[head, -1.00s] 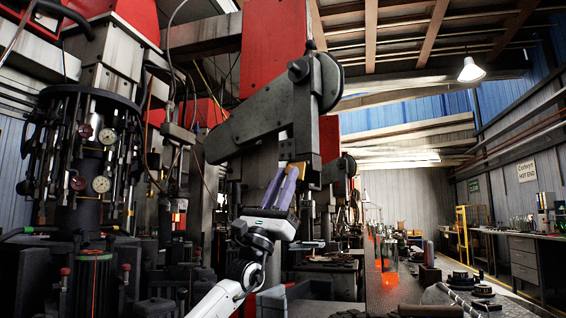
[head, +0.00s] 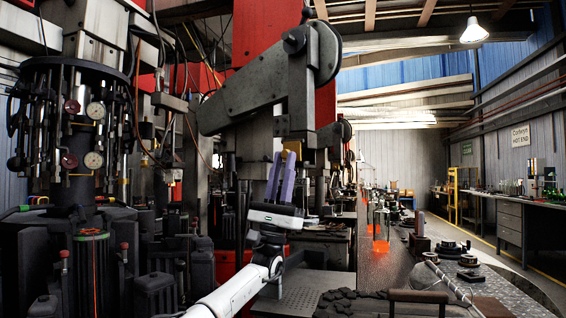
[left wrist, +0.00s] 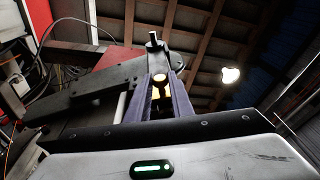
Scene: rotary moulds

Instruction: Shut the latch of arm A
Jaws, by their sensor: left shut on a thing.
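A large dark grey machine arm (head: 250,92) hangs from the red column, with a round hub at its upper right. No letter marking it as arm A can be read. A small brass piece (head: 291,147), apparently its latch, sits under its lower right end. My left gripper (head: 284,160) points up with its purple fingers at this piece. In the left wrist view the fingers (left wrist: 157,85) stand either side of a bright brass part (left wrist: 156,93), and the gripper is shut on it. The fingertips partly hide the contact. My right gripper is not in view.
At left stands a dark carousel with gauges (head: 93,160) and blocks below. A perforated plate (head: 300,297) lies low in front. Glowing orange pieces (head: 380,246) stand beyond it. A workbench (head: 510,222) lines the right wall, with open floor before it.

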